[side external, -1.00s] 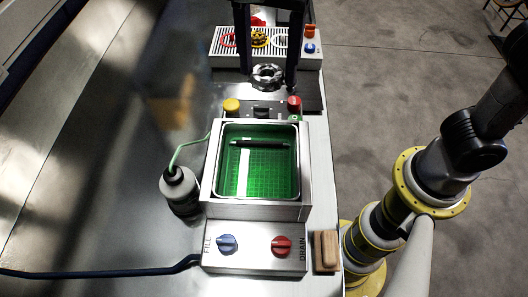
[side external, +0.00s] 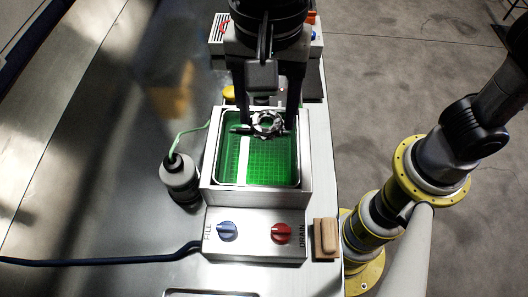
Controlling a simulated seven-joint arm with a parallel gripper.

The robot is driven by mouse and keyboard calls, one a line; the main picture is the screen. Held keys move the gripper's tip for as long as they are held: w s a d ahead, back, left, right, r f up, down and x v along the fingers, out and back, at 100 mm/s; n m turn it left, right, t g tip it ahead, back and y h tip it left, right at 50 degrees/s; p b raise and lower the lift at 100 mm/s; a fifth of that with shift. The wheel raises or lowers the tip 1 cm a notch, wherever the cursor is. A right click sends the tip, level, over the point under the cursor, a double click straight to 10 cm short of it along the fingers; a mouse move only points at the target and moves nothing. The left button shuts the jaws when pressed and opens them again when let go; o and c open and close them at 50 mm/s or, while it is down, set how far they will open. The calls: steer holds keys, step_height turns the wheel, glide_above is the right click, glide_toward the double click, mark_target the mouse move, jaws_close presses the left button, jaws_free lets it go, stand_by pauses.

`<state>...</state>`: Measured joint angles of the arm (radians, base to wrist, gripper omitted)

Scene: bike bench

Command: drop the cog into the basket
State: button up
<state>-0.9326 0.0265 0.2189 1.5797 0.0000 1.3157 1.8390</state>
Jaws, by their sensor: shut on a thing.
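My gripper (side external: 266,127) is shut on the cog (side external: 268,125), a silver toothed ring with a dark centre. It holds the cog over the far part of the green-lit basin. The basket (side external: 262,168) appears as a fine mesh inside this steel-walled basin. The basket's dark handle bar (side external: 240,130) lies across the far part, partly hidden behind the cog and fingers. The exact height of the cog above the mesh is hard to tell.
A grey bottle (side external: 180,180) with a green tube stands left of the basin. A blue knob (side external: 227,231) and red knob (side external: 281,234) are on the near panel. A wooden-backed brush (side external: 326,237) lies to the right. A slatted tray (side external: 219,27) is behind my arm.

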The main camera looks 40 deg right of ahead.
steer(key=shift+f, duration=0.1)
steer(key=o, duration=1.5)
step_height(320, 180, up, 14)
steer(key=shift+f, duration=0.1)
